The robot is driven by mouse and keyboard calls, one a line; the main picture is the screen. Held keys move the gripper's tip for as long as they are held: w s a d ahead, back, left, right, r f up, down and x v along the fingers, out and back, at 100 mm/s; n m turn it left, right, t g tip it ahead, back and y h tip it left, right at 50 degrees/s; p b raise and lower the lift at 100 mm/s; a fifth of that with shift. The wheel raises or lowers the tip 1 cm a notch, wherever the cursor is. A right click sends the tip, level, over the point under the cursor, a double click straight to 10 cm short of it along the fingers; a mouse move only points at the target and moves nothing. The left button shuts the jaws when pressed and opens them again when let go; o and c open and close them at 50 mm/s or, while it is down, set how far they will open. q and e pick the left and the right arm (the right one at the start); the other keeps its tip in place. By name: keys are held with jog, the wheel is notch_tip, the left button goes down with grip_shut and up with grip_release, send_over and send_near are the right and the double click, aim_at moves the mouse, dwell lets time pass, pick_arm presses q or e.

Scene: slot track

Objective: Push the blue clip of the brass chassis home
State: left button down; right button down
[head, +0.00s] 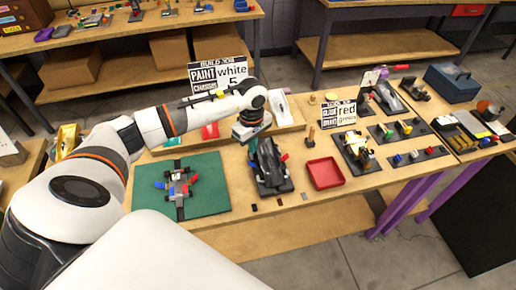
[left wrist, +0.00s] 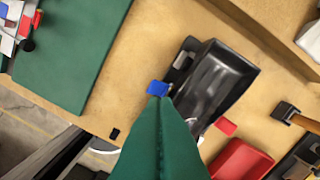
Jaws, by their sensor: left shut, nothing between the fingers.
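A black car body (head: 268,160) sits on a dark base on the bench; it also shows in the left wrist view (left wrist: 222,82). A blue clip (left wrist: 157,88) is at its left side, right at my fingertips in the left wrist view. A red clip (head: 284,157) sticks out on the other side. My left gripper (head: 251,142) is shut and empty, pointing down beside the body; its green fingers (left wrist: 160,100) show from above. I cannot tell whether they touch the blue clip. Any brass chassis under the body is hidden. My right gripper is not in view.
A green mat (head: 215,200) with a small chassis (head: 178,186) lies to the left. A red tray (head: 325,173) stands to the right of the body. Sign cards stand behind, and more fixtures fill the right side. Small dark pieces lie near the front edge.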

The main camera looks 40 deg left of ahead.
pick_arm(q)
jog(key=shift+r+p, duration=0.65)
jog(key=shift+r, duration=0.8)
